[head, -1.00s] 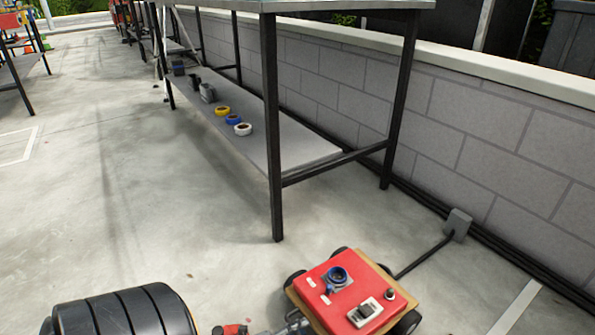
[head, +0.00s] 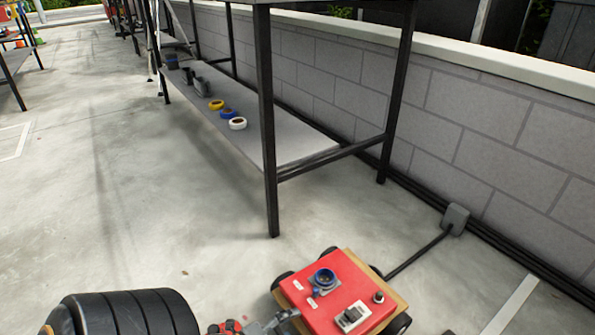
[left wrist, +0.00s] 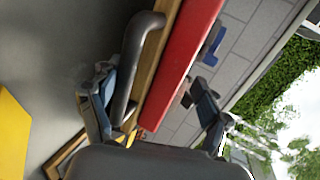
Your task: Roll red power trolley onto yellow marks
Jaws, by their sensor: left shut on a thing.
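The red power trolley (head: 325,290) has a red top with a blue socket and a switch, a wooden base and black wheels. It stands on the floor at the bottom of the head view, a cable running from it to the wall. My left gripper (head: 262,328) is at its left side, partly cut off by the lower edge. In the left wrist view the left gripper (left wrist: 155,108) is shut on the trolley's dark curved handle (left wrist: 143,50); the exact contact is partly hidden. A yellow patch (left wrist: 10,130), apparently a floor mark, shows at the left edge there.
A steel table's black leg (head: 267,130) stands just beyond the trolley. Tape rolls (head: 228,114) lie on its lower shelf. A grey outlet box (head: 455,217) sits by the block wall (head: 500,140). A white floor line (head: 512,305) lies right. Floor (head: 130,220) at left is clear.

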